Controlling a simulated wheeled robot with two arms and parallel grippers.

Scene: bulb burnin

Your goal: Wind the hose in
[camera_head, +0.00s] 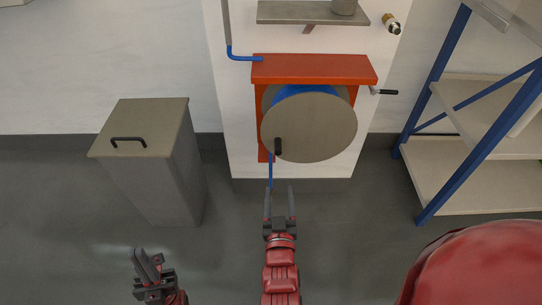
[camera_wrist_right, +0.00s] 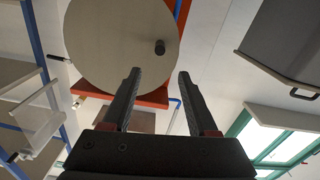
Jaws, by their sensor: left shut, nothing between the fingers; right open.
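The hose reel's red-orange bracket (camera_head: 313,69) is mounted on a white pillar, with a round grey disc (camera_head: 318,128) facing me. A black knob (camera_head: 278,146) sticks out near the disc's lower left edge; it also shows in the right wrist view (camera_wrist_right: 160,47). Blue hose (camera_head: 300,91) shows at the top of the drum, and a blue length (camera_head: 271,172) hangs below it. My right gripper (camera_head: 280,190) is open and empty below the disc, its fingers pointing towards the knob but apart from it. My left gripper (camera_head: 140,254) is shut and empty at lower left.
A grey bin (camera_head: 160,165) with a black handle stands left of the reel. A blue-framed shelf (camera_head: 470,190) stands at right. A lever with a black grip (camera_head: 385,92) juts from the bracket's right side. A small wall shelf (camera_head: 300,14) is above.

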